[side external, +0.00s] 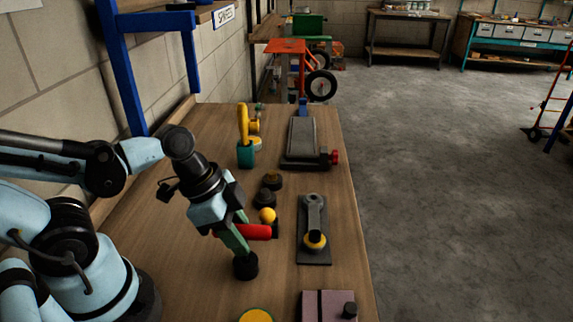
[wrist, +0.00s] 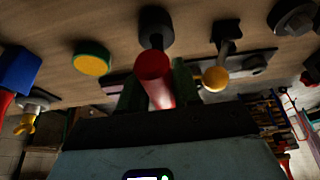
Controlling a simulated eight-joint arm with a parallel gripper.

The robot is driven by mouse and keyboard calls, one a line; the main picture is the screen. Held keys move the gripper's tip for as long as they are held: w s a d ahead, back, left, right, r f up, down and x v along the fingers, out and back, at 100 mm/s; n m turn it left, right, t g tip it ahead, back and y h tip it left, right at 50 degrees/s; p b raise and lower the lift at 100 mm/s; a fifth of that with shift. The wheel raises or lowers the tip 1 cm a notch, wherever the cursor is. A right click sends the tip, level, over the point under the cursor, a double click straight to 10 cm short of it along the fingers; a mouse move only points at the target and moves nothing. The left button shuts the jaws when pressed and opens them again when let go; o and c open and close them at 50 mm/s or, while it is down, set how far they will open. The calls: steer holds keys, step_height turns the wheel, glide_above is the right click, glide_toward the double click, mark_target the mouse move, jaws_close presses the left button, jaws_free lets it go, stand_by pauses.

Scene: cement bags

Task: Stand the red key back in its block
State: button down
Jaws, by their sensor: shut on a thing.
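The red key shows as a red cylinder (side external: 257,232) lying roughly level in the side view. My gripper (side external: 238,240) is shut on it, with its green fingers pointing down. In the wrist view the red key (wrist: 153,78) sits between the two fingers (wrist: 158,88), its round end toward the camera. A black round piece (side external: 245,266) is just below the fingertips in the side view. In the wrist view a black round piece (wrist: 156,28) lies just beyond the red key. I cannot tell whether it touches the key or is its block.
A grey lever with a yellow knob (side external: 315,240) stands on a plate to the right. A yellow ball (side external: 267,215) and black discs (side external: 264,199) are close behind the key. A yellow-topped green disc (side external: 256,315) and a mauve block (side external: 322,305) are in front.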

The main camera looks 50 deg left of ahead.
steer(key=shift+f, duration=1.5)
steer(key=shift+f, duration=0.2)
steer(key=c, duration=0.8)
jaws_free()
steer(key=shift+s+r, duration=0.1)
steer(key=shift+v, duration=3.55)
steer(key=shift+w+a+r+n+t+y, duration=0.55)
steer(key=shift+w+a+n+t, duration=0.1)
steer(key=shift+w+n, duration=0.8)
steer(key=shift+w+a+r+n+t+y, duration=0.55)
steer(key=shift+w+a+n+t, duration=0.15)
steer(key=shift+w+n, duration=0.7)
steer(key=shift+w+a+r+n+t+y, duration=0.6)
steer(key=shift+w+n, duration=0.6)
steer(key=shift+n, duration=0.45)
